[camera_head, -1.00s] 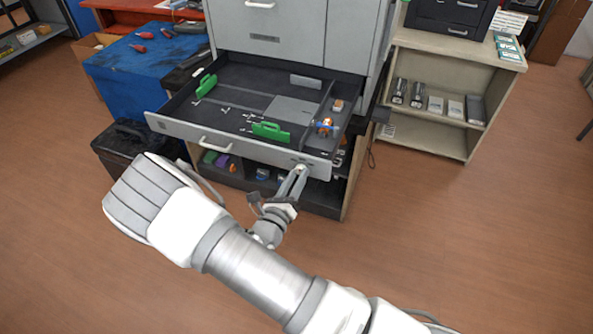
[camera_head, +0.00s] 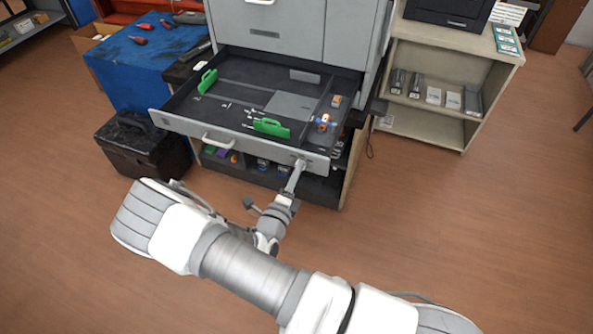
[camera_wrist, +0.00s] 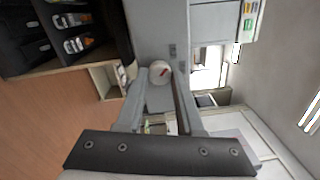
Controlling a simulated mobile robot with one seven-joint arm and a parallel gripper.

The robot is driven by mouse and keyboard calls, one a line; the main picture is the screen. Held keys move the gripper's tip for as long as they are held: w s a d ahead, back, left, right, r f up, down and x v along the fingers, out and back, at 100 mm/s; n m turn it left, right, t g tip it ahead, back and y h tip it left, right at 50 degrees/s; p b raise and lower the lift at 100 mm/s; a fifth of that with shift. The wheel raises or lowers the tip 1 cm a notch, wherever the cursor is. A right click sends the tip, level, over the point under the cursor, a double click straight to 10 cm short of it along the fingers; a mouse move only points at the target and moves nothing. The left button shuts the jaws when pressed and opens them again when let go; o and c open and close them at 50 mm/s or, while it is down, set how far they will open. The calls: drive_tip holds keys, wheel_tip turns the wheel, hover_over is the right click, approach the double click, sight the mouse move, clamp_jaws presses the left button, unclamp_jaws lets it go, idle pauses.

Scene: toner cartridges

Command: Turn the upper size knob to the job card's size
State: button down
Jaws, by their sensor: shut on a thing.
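The size knob (camera_wrist: 160,72) is a round pale dial with a red mark, on the grey front of the pulled-out drawer (camera_head: 172,122). In the wrist view it sits between the tips of my gripper (camera_wrist: 161,76), which is shut on it. In the head view my gripper (camera_head: 298,168) reaches the right part of the drawer front and hides the knob. The dial's size markings are too small to read. I cannot pick out the job card for sure.
Two green guides (camera_head: 271,128) and a small orange part (camera_head: 324,119) are in the open drawer. A black case (camera_head: 143,145) stands on the floor at left. A beige shelf (camera_head: 436,133) stands at right. The floor in front is clear.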

drive_tip(key=shift+n, duration=0.4)
drive_tip(key=c, duration=0.5)
unclamp_jaws()
drive_tip(key=shift+c, duration=0.2)
drive_tip(key=v, duration=1.7)
drive_tip(key=shift+s, duration=0.25)
